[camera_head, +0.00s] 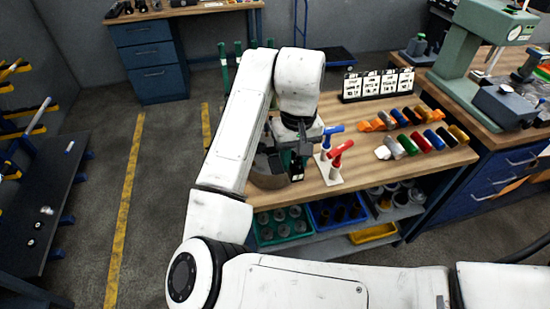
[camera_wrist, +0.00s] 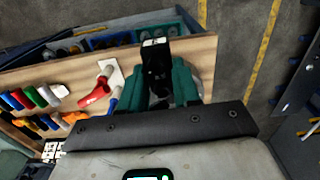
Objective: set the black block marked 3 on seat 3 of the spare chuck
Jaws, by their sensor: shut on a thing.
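My gripper (camera_head: 296,160) is over the left end of the wooden bench, pointing down. In the wrist view, its green fingers (camera_wrist: 162,88) are closed on a black block (camera_wrist: 156,64) with a white mark at its end; the number cannot be read. The block (camera_head: 297,172) also shows as a dark piece below my wrist in the head view. A grey round body (camera_head: 268,180), which looks like the spare chuck, stands at the bench's left end just beside the block. My arm and gripper hide much of it, and its seats cannot be made out.
Red (camera_head: 341,150) and blue (camera_head: 332,131) handled tools stand on a white plate right of my gripper. Several coloured cylinders (camera_head: 408,143) lie in rows farther right, before number cards (camera_head: 378,84). Bins (camera_head: 283,226) fill the shelf below.

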